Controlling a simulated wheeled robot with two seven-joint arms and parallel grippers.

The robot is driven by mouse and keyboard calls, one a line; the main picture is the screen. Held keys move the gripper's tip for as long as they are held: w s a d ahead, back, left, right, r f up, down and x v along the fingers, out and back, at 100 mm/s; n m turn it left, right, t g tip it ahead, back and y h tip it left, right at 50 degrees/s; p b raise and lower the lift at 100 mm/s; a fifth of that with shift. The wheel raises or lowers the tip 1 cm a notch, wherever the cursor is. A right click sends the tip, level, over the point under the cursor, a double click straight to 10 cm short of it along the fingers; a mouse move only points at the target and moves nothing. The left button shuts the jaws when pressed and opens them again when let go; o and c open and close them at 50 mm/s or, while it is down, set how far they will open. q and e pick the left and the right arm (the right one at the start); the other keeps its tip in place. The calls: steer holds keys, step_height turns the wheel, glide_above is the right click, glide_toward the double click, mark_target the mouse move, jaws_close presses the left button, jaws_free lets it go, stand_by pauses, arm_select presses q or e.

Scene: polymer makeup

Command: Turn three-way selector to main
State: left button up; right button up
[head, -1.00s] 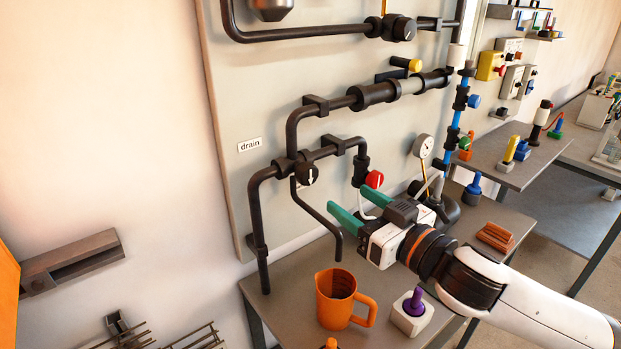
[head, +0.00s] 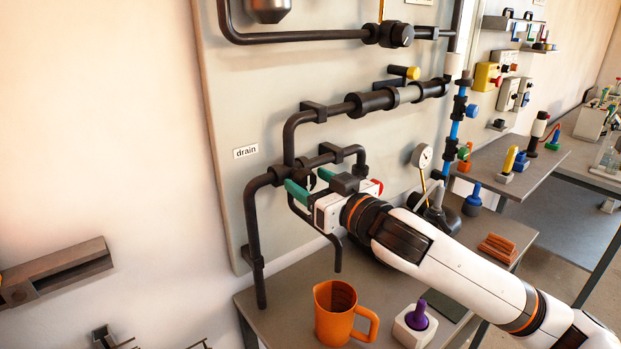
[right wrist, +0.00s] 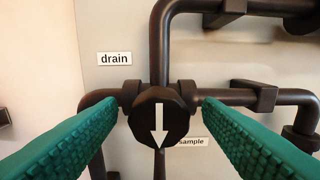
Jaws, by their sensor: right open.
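The three-way selector (right wrist: 158,118) is a black round knob at a pipe junction, with a white arrow pointing straight down in the right wrist view. In the head view my right gripper covers most of it. My right gripper (head: 306,181) is open, its green fingers pointing at the board. In the right wrist view the fingertips (right wrist: 156,104) sit on either side of the knob, with no clear contact. A "drain" label (right wrist: 115,58) is up and left of the knob; a "sample" label (right wrist: 192,142) is down and right. No "main" label shows. My left gripper is not visible.
Dark pipes run close around the knob, with a pipe bracket (right wrist: 253,96) to its right. An orange jug (head: 336,318) and a purple-topped white block (head: 415,323) stand on the table below my right arm. A pressure gauge (head: 422,156) is to the right.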

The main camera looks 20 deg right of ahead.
steer(key=shift+w+a, duration=0.1)
steer(key=shift+w, duration=0.15)
steer(key=c, duration=0.9)
steer(key=shift+c, duration=0.2)
